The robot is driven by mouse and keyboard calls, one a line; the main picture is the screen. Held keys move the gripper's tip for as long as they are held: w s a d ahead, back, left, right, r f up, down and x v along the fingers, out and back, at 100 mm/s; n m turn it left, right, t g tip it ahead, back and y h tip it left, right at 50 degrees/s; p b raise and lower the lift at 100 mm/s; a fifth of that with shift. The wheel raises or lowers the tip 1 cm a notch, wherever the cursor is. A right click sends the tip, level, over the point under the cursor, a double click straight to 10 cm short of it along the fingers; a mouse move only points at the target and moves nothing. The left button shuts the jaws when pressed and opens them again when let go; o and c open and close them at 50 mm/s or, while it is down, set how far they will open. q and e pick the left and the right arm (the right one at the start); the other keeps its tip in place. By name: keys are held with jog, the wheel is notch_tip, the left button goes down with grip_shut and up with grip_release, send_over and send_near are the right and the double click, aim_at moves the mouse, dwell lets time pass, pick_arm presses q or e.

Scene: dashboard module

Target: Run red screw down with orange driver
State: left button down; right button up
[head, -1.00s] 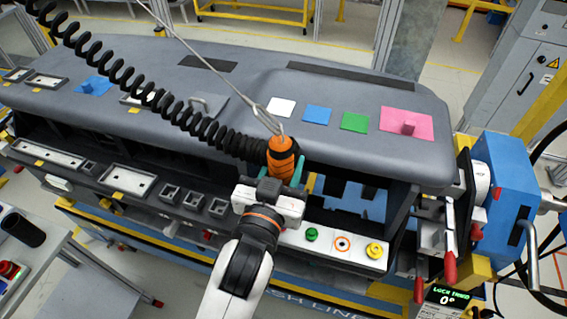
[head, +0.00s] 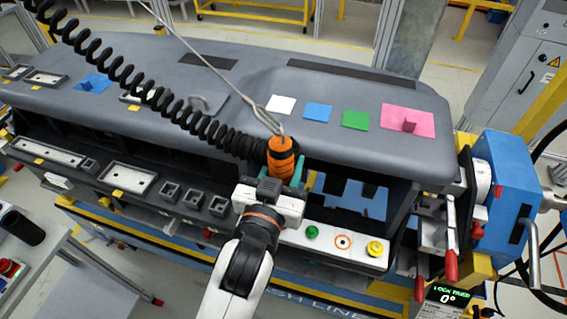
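The orange driver (head: 281,158) hangs upright from a wire hook and black coiled cord, in front of the dashboard. My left gripper (head: 281,180) is around the driver's lower part, with teal fingers closed against it. The driver's tip is hidden behind the gripper and my arm. No red screw can be made out; the strip's left end is hidden by my gripper. My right gripper is not in view.
The grey dashboard (head: 240,80) has white, blue, green and pink (head: 408,122) patches on top. A blue clamp unit (head: 505,190) with red-tipped levers stands at the right. Small square pockets (head: 193,200) lie left of the gripper. The coiled cord (head: 150,92) crosses above the dashboard.

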pick_arm(q)
jog(key=shift+f+p, duration=0.4)
jog(key=shift+p, duration=0.4)
dwell(2.1)
jog(key=shift+f, duration=0.2)
dwell(0.8)
jog(key=shift+d+r+p, duration=0.1)
jog(key=shift+r+p, duration=0.25)
jog(key=shift+p, duration=0.25)
jog(key=shift+r+p, duration=1.5)
jog(key=shift+r, duration=1.3)
